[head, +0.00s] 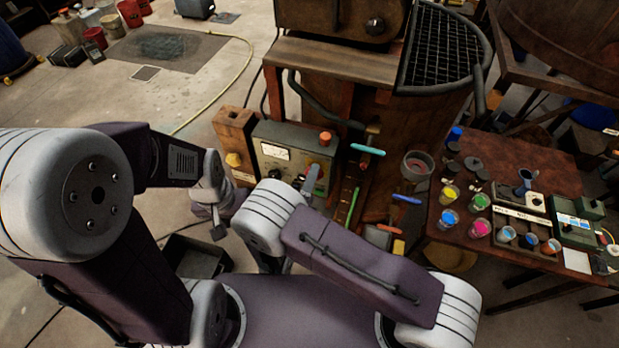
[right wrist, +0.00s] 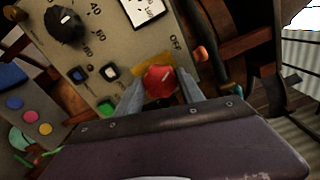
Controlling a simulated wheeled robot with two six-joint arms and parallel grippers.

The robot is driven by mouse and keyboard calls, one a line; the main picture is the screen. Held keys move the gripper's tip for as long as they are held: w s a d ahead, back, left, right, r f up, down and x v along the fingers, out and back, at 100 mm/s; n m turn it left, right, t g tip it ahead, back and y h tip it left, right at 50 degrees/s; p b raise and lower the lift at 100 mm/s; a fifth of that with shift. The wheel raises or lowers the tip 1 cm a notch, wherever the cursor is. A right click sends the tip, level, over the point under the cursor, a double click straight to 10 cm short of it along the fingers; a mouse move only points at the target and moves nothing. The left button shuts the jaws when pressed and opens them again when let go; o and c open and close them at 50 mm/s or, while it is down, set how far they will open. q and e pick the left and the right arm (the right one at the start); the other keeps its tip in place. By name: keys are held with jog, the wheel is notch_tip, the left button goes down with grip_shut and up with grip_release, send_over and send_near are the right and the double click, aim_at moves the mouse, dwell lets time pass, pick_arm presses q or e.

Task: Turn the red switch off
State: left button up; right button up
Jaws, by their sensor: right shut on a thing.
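The red switch (right wrist: 160,82) is a red knob with a pale mark on its face, on a yellow plate of the beige control panel (right wrist: 115,50). An "OFF" label (right wrist: 174,42) is printed near it. My right gripper (right wrist: 161,90) has one finger on each side of the knob and is shut on it. In the head view, the panel (head: 270,150) stands in the middle, and my right gripper (head: 311,178) reaches its lower right; the switch is mostly hidden there. My left gripper (head: 217,205) hangs left of the panel, its jaws unclear.
A black dial (right wrist: 66,25) and small rocker switches sit beside the switch. An orange-red button (head: 325,138) tops the panel box. A brown table (head: 450,215) with paint cups is at the right. A dark bin (head: 195,262) stands below my left gripper.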

pick_arm(q)
jog(key=shift+r, duration=0.2)
pick_arm(e)
jog(key=shift+d+n, duration=0.1)
jog(key=shift+n, duration=1)
jog(key=shift+r+n, duration=0.1)
jog(key=shift+n, duration=0.2)
jog(key=o, duration=1.4)
jog(key=shift+w+d, duration=0.1)
jog(key=shift+w, duration=0.05)
pick_arm(q)
jog(key=shift+w+d, duration=0.3)
jog(key=shift+w, duration=0.05)
pick_arm(e)
jog(key=shift+w+d, duration=0.15)
pick_arm(q)
jog(key=shift+s+a, duration=0.15)
jog(key=shift+s, duration=0.05)
pick_arm(e)
jog(key=shift+a, duration=0.2)
